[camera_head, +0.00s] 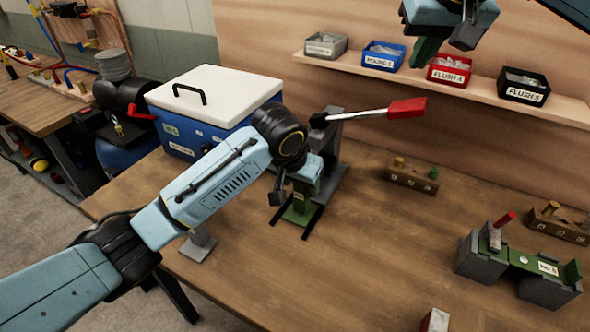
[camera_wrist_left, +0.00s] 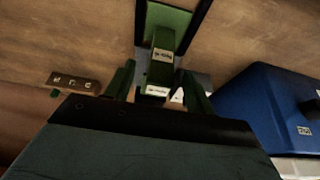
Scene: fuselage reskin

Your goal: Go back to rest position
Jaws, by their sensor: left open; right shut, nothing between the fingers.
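My left arm reaches in from the left, and its gripper (camera_head: 300,195) points down at a green fixture (camera_head: 298,215) on the bench, beside a grey stand with a red-handled lever (camera_head: 405,107). In the left wrist view the open green fingers (camera_wrist_left: 158,98) stand either side of a labelled green part (camera_wrist_left: 161,66). I cannot tell whether they touch it. My right gripper (camera_head: 427,52) is at the top of the head view, shut and empty, above the shelf.
A blue cooler box (camera_head: 190,130) with a white lid stands behind my left arm. A shelf (camera_head: 480,97) holds several labelled bins. Wooden blocks (camera_head: 410,177) and a grey-green fixture (camera_head: 520,262) stand to the right. The middle front of the bench (camera_head: 370,260) is mostly clear.

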